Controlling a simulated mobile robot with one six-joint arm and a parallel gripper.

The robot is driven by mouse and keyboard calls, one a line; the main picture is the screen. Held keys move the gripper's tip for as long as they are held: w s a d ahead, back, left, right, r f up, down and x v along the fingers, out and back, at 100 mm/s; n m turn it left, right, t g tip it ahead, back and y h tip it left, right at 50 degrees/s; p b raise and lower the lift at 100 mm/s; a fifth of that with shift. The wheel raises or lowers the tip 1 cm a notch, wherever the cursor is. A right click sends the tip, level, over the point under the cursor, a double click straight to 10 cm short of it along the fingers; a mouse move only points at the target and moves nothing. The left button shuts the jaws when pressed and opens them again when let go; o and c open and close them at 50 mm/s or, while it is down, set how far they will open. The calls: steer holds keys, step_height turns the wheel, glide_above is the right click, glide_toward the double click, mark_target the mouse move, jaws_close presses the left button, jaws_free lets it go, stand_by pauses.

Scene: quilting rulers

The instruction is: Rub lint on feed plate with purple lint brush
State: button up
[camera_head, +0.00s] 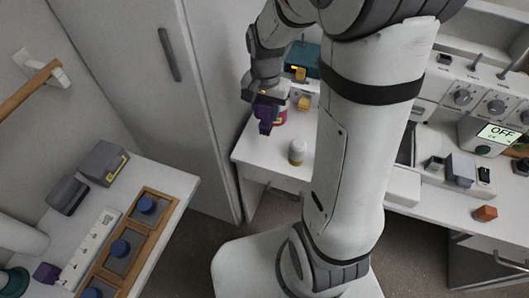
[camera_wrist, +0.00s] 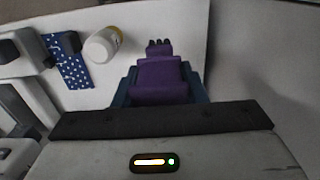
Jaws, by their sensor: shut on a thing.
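The purple lint brush (camera_head: 265,126) is in my gripper (camera_head: 262,98), held above the left end of the white worktop in the head view. In the wrist view the brush (camera_wrist: 160,75) points away from the gripper, with dark tips at its far end. The gripper is shut on it. I cannot make out the feed plate or any lint on it. My arm covers much of the worktop in the head view.
A white bottle (camera_head: 297,153) stands on the worktop near the brush; it also shows in the wrist view (camera_wrist: 102,44). Dotted blue cloth (camera_wrist: 68,62) lies left of it there. An orange block (camera_head: 485,213) is at the right. A side table holds a wooden-framed tray (camera_head: 128,228).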

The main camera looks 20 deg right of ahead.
mark_target(265, 133)
step_height(265, 133, down, 10)
steer(key=shift+r, duration=0.2)
stand_by(0.3)
steer(key=shift+f, duration=0.1)
steer(key=shift+f+b, duration=0.15)
steer(key=shift+b, duration=0.15)
steer(key=o, duration=1.1)
